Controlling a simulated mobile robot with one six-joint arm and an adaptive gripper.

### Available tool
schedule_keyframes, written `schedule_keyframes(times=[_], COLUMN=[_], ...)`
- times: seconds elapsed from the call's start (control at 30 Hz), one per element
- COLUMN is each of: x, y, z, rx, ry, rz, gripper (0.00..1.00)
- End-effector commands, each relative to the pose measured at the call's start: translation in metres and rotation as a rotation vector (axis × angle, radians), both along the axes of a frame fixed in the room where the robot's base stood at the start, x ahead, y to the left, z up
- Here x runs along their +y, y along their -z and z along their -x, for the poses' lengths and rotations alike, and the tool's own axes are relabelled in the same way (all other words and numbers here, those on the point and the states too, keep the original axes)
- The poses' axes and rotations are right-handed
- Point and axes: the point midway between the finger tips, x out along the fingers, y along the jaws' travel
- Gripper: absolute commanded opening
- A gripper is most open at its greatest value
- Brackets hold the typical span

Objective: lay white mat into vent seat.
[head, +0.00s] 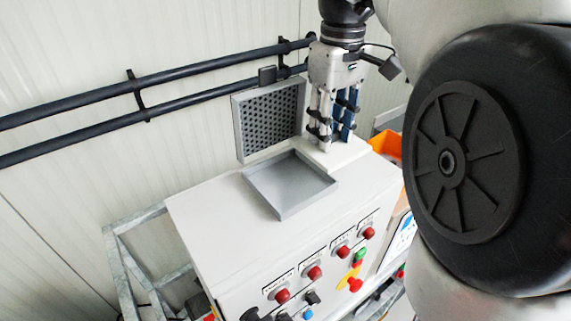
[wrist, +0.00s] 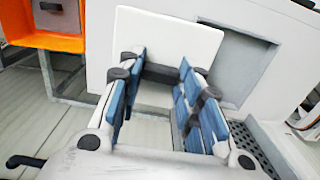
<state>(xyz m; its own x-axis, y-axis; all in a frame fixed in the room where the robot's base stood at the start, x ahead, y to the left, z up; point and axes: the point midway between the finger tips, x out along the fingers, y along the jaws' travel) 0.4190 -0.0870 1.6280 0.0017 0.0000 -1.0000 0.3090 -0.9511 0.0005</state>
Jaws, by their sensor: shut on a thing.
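The white mat (head: 348,152) is a flat pale square, held near the top of the cabinet just right of the vent seat. It fills the upper middle of the wrist view (wrist: 165,35). My gripper (head: 332,140) points down from above, its fingers (wrist: 160,75) shut on a dark grip piece at the mat. The vent seat (head: 290,183) is a shallow grey square recess with a raised rim, empty where visible. In the wrist view the mat partly covers the seat (wrist: 245,68). I cannot tell whether the mat touches the cabinet.
A perforated grey cover (head: 270,115) stands open behind the seat; its edge shows in the wrist view (wrist: 262,150). The pale cabinet (head: 215,205) has red lamps and switches on its front. An orange bin (head: 387,146) stands to the right. Black pipes (head: 150,92) run along the wall.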

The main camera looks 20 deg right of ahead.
Motion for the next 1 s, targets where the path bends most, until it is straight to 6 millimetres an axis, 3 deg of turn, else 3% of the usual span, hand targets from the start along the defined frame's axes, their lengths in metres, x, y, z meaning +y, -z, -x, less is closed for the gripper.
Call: schedule_keyframes(times=[0.2,0.4,0.53,0.77,1.0], x=[0.057,0.085,0.089,0.088,0.088], y=[-0.001,0.000,0.005,0.033,0.035], z=[0.018,0.028,0.029,0.029,0.029], rx=[-0.001,0.000,0.001,0.001,-0.001], ry=[-0.006,-0.002,0.002,0.002,0.002], rz=[0.001,0.000,0.000,0.000,0.000], gripper=[0.13,0.13,0.13,0.13,0.13])
